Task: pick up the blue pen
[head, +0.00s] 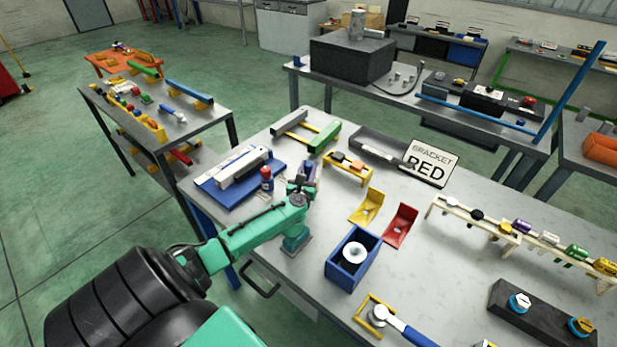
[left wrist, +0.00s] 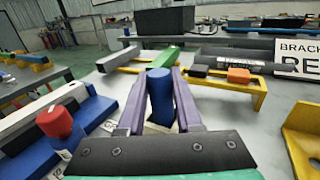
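The blue pen (left wrist: 160,95) is a thick blue cylinder standing upright in the left wrist view. My left gripper (left wrist: 161,82) has its two purple fingers along either side of it. The gaps there are too narrow to tell whether the fingers press on the pen. In the head view my left gripper (head: 306,176) is over the near left edge of the workbench, with the pen (head: 309,170) small and partly hidden between the fingers. A similar pen with a red top (left wrist: 55,122) stands just left of the gripper. My right gripper is not in view.
A blue tray with grey bars (head: 238,172) lies left of the gripper. A yellow stand (head: 347,168), yellow bracket (head: 367,207), red bracket (head: 400,226) and blue box (head: 352,260) are to the right.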

